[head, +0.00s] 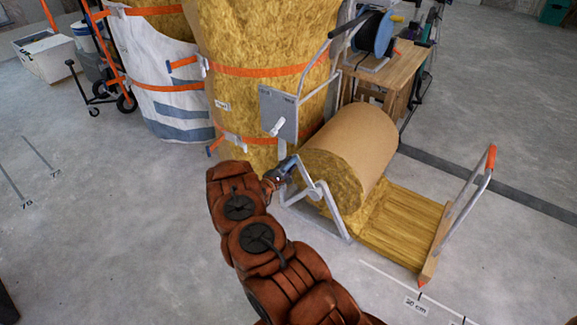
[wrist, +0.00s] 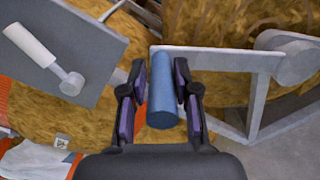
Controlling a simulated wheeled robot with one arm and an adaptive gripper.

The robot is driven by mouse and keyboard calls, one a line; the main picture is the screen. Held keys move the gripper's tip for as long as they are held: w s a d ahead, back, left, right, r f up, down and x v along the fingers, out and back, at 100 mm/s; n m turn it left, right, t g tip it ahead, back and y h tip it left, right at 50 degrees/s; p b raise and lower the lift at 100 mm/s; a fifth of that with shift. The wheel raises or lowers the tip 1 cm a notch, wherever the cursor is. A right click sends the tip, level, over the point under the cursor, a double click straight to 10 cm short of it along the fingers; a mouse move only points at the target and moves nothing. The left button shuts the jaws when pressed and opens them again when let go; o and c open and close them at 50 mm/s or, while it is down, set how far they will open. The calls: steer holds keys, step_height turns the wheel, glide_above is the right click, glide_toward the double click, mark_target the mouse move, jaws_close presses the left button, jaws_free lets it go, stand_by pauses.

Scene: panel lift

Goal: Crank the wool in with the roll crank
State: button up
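The wool roll (head: 362,140), brown-faced with a yellow fibrous end, lies in a grey metal frame. A flat strip of yellow wool (head: 405,222) runs from it to the right. The roll crank (head: 312,182) is a grey bent arm on the roll's near end; it also shows in the wrist view (wrist: 225,62). Its blue cylindrical handle (wrist: 162,105) sits between the fingers of my gripper (wrist: 161,88). Both fingers appear to touch the handle's sides. In the head view my gripper (head: 277,178) is at the crank, small and partly hidden by my arm.
A grey panel with a white lever (head: 277,127) stands just left of the crank, close to my gripper. Tall strapped wool bales (head: 250,40) stand behind. A wooden bar with an orange-gripped handle (head: 490,158) is at right.

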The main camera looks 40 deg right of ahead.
steer(key=o, duration=0.4)
steer(key=shift+d+r, duration=0.1)
steer(key=shift+s, duration=0.1)
steer(key=v, duration=1.2)
